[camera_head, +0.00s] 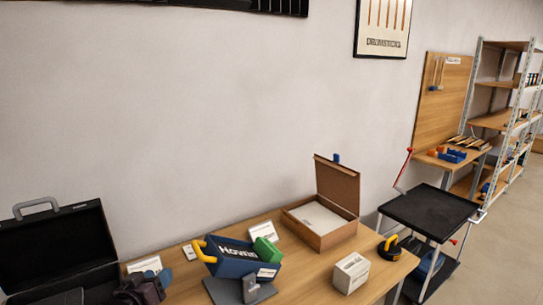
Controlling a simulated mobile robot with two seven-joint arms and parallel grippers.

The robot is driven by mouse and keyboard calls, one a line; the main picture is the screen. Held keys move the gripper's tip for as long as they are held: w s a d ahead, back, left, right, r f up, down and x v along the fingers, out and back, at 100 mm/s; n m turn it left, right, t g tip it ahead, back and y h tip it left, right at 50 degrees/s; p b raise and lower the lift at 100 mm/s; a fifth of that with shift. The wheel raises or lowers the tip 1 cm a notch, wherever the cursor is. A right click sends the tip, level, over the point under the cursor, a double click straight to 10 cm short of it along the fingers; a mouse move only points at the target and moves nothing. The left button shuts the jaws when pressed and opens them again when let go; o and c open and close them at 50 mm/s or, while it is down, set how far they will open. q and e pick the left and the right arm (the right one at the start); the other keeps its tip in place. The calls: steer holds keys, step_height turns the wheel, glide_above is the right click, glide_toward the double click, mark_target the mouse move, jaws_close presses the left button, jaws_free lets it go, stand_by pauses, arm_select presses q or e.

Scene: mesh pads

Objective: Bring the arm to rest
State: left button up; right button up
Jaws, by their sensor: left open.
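My left gripper (142,288) is a dark shape at the bottom left, low over the left end of the wooden table (315,269). It is open, and nothing shows held in it. Its fingertips are small and hard to make out. It is to the left of a blue bin (236,262) with white lettering and a yellow handle, with a gap between them. An open black case (62,245) stands to its left. My right gripper is not in view.
A green block (267,250) sits at the bin. An open cardboard box (329,234), a white carton (350,272) and a black and yellow round item (389,247) are on the table. A black-topped cart (428,212) stands to the right, with shelves (500,120) beyond.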

arm_select(q)
steer(key=s+f+g+y, duration=0.1)
steer(key=s+f, duration=0.5)
steer(key=s, duration=0.3)
steer(key=s+f+m+g+y, duration=0.1)
steer(key=s+f, duration=0.4)
steer(key=s, duration=0.4)
steer(key=s+f+m+g+y, duration=0.1)
steer(key=s+f, duration=0.5)
steer(key=s, duration=0.4)
steer(key=shift+d+f+g, duration=0.3)
steer(key=shift+g, duration=0.1)
